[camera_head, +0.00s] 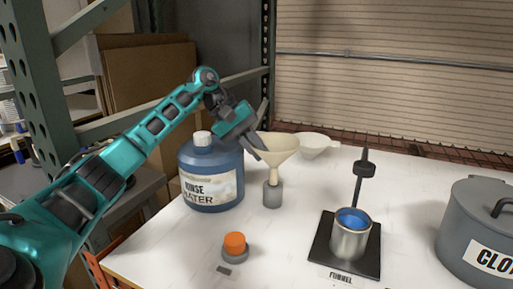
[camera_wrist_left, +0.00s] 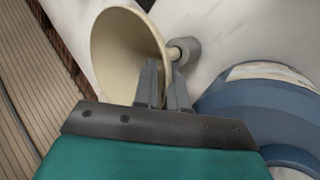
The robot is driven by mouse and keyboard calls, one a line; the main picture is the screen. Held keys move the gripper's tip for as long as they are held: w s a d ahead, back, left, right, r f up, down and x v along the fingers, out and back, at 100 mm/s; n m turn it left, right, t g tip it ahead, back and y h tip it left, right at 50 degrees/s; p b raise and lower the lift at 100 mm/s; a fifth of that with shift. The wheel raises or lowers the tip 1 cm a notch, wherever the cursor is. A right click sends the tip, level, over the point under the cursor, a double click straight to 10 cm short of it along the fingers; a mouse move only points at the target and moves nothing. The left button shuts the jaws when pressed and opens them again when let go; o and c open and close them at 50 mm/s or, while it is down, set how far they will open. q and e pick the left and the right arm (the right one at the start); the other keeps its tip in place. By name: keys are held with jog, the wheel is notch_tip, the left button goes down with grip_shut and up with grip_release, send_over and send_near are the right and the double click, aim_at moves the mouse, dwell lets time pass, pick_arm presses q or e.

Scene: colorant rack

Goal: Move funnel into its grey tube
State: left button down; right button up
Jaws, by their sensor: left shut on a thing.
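The cream funnel (camera_head: 280,150) is upright at the middle of the table, its cone opening upward. My left gripper (camera_head: 260,148) is shut on the left side of the funnel's cone. The funnel's stem points down and its lower end meets the top of the short grey tube (camera_head: 272,195); how deep it goes in I cannot tell. In the left wrist view the funnel (camera_wrist_left: 122,50) fills the upper left, with my left gripper's fingers (camera_wrist_left: 164,80) at its rim and the grey tube (camera_wrist_left: 187,51) at the stem's end. My right gripper is not in view.
A blue rinse water jug (camera_head: 211,170) stands close left of the funnel. A white bowl-like piece (camera_head: 318,143) lies behind it. A stand with a can of blue liquid (camera_head: 351,233), an orange-capped item (camera_head: 235,245) and a large grey pot (camera_head: 480,235) are on the white table.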

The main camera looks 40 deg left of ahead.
aim_at(271, 177)
pick_arm(q)
jog(key=shift+f+b, duration=1.05)
jog(key=shift+f, duration=0.35)
jog(key=c, duration=1.1)
grip_release()
jog(key=shift+f, duration=0.15)
notch_tip(271, 177, up, 21)
jog(key=p, duration=0.3)
jog(key=shift+d+f+p, duration=0.15)
jog(key=shift+p, duration=0.15)
jog(key=shift+f, duration=0.1)
